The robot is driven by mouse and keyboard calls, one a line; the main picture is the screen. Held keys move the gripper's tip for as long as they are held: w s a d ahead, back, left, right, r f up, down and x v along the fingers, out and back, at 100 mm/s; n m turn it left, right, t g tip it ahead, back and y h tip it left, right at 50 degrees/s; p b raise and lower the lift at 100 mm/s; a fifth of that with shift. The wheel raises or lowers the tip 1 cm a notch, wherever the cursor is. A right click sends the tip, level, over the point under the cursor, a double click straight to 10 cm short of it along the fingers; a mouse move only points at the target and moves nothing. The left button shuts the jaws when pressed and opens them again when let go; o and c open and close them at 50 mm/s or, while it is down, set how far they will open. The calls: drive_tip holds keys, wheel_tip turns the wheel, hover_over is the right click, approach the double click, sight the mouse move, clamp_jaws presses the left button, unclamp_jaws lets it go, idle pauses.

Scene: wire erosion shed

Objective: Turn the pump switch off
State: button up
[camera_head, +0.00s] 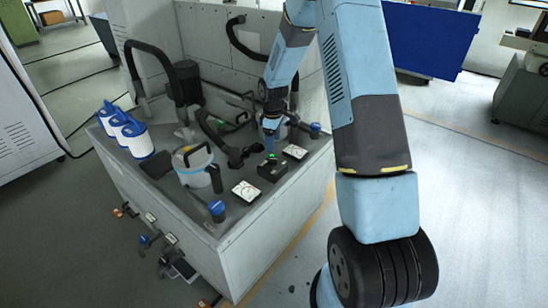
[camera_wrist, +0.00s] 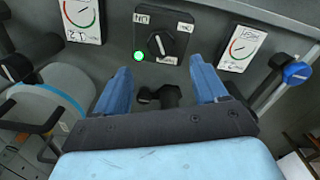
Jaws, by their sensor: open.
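The pump switch (camera_wrist: 160,44) is a dark box with a round black knob between the two fingers in the wrist view. A white pointer line on the knob stands nearly upright, tilted slightly. White labels sit around it, too small to read surely. A green lamp (camera_wrist: 138,57) is lit at its lower left corner. In the head view the switch box (camera_head: 271,171) sits near the front edge of the machine top. My gripper (camera_wrist: 160,65) is open with nothing between its blue fingers, apart from the knob. It also shows in the head view (camera_head: 270,132), behind the switch box.
Dial gauges (camera_wrist: 82,18) (camera_wrist: 242,48) flank the switch. A blue-handled valve (camera_wrist: 297,72) is at the right.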

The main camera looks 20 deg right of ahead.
sight(273, 159)
wheel_tip(273, 159, down, 9)
drive_tip(key=shift+r, duration=0.15)
drive_tip(key=shift+c, duration=0.5)
